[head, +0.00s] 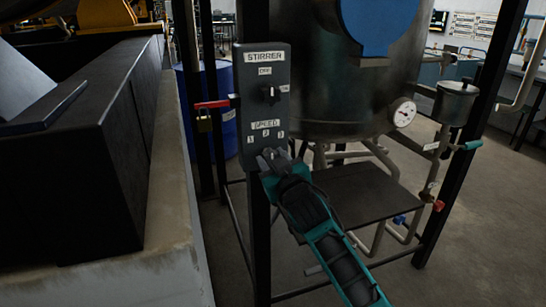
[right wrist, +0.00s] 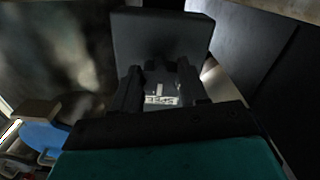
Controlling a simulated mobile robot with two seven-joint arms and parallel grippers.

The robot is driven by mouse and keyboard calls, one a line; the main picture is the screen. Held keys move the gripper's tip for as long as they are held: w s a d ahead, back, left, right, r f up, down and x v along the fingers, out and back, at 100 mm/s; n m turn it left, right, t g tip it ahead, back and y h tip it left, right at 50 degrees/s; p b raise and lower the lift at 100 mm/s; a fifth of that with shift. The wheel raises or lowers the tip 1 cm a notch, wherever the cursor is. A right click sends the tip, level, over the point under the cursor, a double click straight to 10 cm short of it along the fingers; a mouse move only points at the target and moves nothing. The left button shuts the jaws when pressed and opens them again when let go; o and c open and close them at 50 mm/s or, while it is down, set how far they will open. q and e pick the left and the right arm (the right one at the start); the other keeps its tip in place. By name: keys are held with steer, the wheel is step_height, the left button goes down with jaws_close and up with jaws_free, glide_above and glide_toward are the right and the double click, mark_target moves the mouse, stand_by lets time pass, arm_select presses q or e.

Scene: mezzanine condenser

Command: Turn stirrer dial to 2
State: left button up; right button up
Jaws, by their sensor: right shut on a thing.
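The dark stirrer box (head: 262,80) is fixed to a black post, with a STIRRER label at its top. Its upper black knob (head: 270,94) sits below the OFF label. Lower down are a SPEED label and the marks 1, 2 and 3 (head: 265,133). My right gripper (head: 272,158) is at the bottom of the box, just below these marks, shut on the stirrer dial. The fingers hide the dial, so its pointing direction cannot be told. In the right wrist view the fingers (right wrist: 160,82) stand either side of a pale label (right wrist: 162,98). My left gripper is not in view.
A metal tank (head: 330,100) with a gauge (head: 402,112) stands behind on the right. A black block (head: 90,150) on a concrete ledge fills the left.

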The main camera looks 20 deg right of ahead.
steer(key=o, duration=0.9)
steer(key=shift+o, duration=0.8)
steer(key=s, duration=1.3)
steer(key=shift+d+p, duration=0.25)
steer(key=shift+p, duration=0.15)
steer(key=shift+w, duration=0.1)
steer(key=s+f+g+p, duration=0.1)
steer(key=s+f+g, duration=0.2)
steer(key=s+f, duration=0.6)
steer(key=s+a+f+g+y+p, duration=0.1)
steer(key=s+f+g, duration=0.3)
steer(key=s+f, duration=0.6)
step_height(320, 180, down, 5)
steer(key=shift+a+f+m, duration=0.15)
steer(key=shift+m, duration=0.25)
